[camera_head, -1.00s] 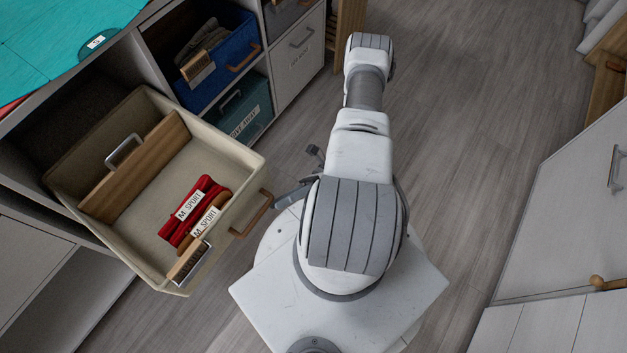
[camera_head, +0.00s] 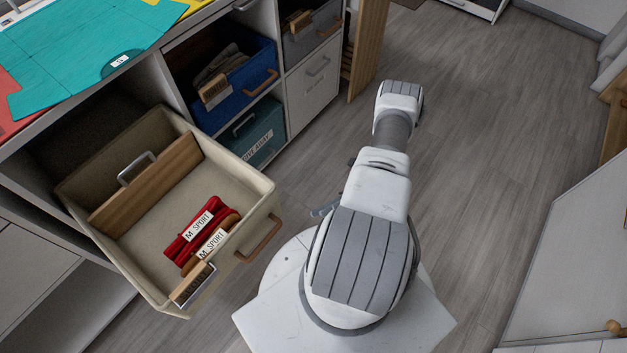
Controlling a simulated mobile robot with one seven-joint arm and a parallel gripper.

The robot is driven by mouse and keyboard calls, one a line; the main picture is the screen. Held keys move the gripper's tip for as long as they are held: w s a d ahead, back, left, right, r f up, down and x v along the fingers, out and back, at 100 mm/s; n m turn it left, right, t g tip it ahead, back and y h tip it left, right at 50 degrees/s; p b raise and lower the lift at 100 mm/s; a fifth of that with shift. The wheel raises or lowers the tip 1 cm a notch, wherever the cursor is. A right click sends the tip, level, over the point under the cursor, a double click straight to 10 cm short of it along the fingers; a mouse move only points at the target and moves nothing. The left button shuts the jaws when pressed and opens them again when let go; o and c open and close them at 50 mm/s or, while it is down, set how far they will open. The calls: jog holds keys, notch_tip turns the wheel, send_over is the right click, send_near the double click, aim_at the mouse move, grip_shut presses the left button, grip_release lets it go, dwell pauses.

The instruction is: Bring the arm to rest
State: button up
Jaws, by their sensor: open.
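My arm folds over my base on the right of centre, its white and grey links hiding most of the hand. Only a small part of my gripper (camera_head: 325,209) shows at the left edge of the arm, beside the upper link. It is open, and nothing is seen in it. It is apart from the beige bin (camera_head: 262,195), which lies to its left with a brown handle facing my base.
A blue bin (camera_head: 245,92) and a teal bin (camera_head: 262,140) sit in cubbies behind. A white cabinet (camera_head: 580,250) stands right. Floor beyond the arm is clear.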

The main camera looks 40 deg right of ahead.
jog(key=w+r+n+g+h, duration=0.2)
jog(key=w+r+n+h, duration=0.25)
jog(key=r, duration=0.45)
jog(key=w+a+r+n+g+h, duration=0.1)
jog(key=w+r+n+g+h, duration=0.2)
jog(key=r+n, duration=0.4)
jog(key=w+r+n+g+h, duration=0.1)
jog(key=w+r+n+h, duration=0.3)
jog(key=r, duration=0.6)
jog(key=s+a+r+n+t+h, duration=0.45)
jog(key=a+r+n, duration=0.2)
jog(key=r, duration=0.25)
jog(key=s+a+r+n+t+h, duration=0.4)
jog(key=s+a+r+n+t, duration=0.15)
jog(key=r+n, duration=0.35)
notch_tip(320, 180, up, 23)
jog(key=p, duration=2.2)
jog(key=shift+w+d+m+t, duration=0.25)
jog(key=shift+w+m+t, duration=0.05)
jog(key=shift+w+m, duration=0.1)
